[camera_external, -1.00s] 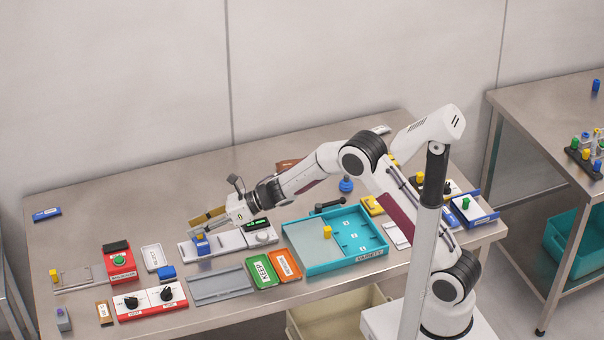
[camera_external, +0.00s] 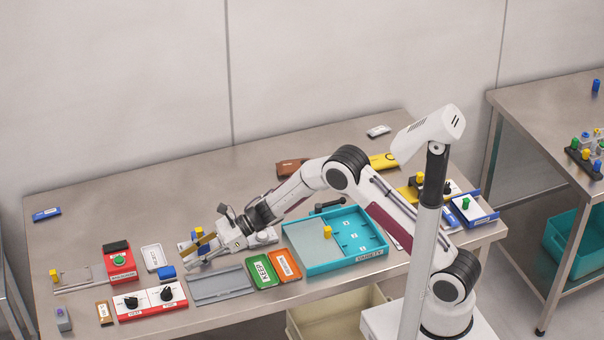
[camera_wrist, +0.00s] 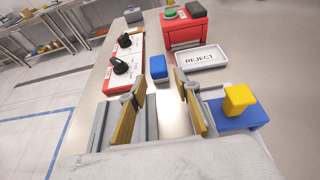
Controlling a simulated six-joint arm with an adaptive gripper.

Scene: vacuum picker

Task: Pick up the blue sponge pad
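The blue sponge pad (camera_external: 166,272) is a small blue block lying on the table, left of my gripper and behind the red and white two-knob panel. In the wrist view the pad (camera_wrist: 158,68) shows upright beyond the fingertips, roughly in line with the gap between them. My gripper (camera_external: 194,254) is low over the bench and open. In the wrist view its two tan-padded fingers (camera_wrist: 160,82) are spread, with nothing between them. The pad is apart from both fingers.
A white REJECT tray (camera_wrist: 200,56) and a red box with a green button (camera_wrist: 185,25) lie beyond the pad. The two-knob panel (camera_wrist: 122,65) is to its left. A blue block with a yellow knob (camera_wrist: 238,110) is close right of my right finger. A grey tray (camera_external: 222,286) is nearby.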

